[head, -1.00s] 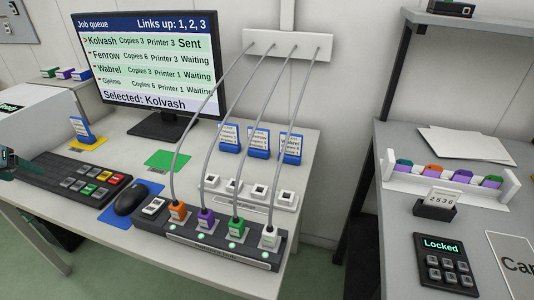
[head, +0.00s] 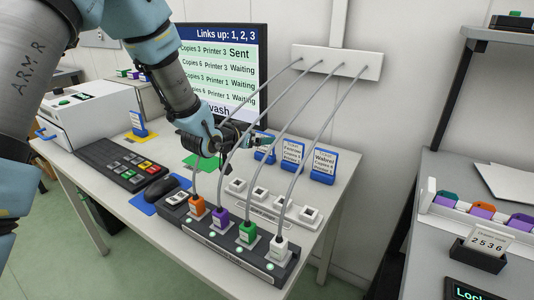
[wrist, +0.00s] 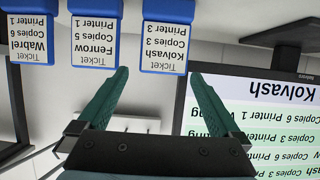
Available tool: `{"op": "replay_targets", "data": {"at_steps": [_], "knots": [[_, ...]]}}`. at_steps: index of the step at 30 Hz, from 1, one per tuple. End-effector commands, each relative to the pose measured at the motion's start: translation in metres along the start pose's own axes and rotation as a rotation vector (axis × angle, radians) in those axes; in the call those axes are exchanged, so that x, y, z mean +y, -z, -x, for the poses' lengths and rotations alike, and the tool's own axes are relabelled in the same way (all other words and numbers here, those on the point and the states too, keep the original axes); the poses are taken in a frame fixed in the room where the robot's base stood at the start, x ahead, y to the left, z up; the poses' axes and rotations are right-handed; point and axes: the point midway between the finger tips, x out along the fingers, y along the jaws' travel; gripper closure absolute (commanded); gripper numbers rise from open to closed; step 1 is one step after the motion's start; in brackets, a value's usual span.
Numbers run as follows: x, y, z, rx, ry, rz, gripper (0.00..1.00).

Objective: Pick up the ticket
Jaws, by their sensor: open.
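Three white tickets in blue holders stand in a row at the back right of the desk. The wrist view shows them upside down: the Kolvash ticket (wrist: 165,45), the Fenrow ticket (wrist: 96,45) and the Wabrel ticket (wrist: 29,45). In the head view the Fenrow ticket (head: 292,152) and Wabrel ticket (head: 324,162) are clear, and the Kolvash holder (head: 262,155) is partly covered by my gripper (head: 257,141). In the wrist view my gripper (wrist: 160,73) is open, its teal fingers apart, with the Kolvash ticket roughly between and beyond them. I see no contact.
A monitor (head: 256,80) stands close behind my gripper. Grey cables (head: 325,105) run from a wall panel (head: 338,62) down to a plug block (head: 230,245), passing near my arm. Another blue ticket holder (head: 138,124) stands at the left by a printer (head: 90,115).

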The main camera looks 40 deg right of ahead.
Motion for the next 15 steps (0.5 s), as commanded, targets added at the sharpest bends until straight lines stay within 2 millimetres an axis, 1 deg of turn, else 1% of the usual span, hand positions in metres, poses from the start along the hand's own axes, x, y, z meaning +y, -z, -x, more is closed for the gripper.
{"op": "replay_targets", "data": {"at_steps": [5,12,15], "knots": [[-0.001,0.0,-0.013,-0.002,0.0,0.0,0.0],[-0.003,0.0,-0.045,0.0,0.0,0.001,0.0],[-0.003,-0.001,-0.053,-0.002,0.0,0.001,0.0]]}}
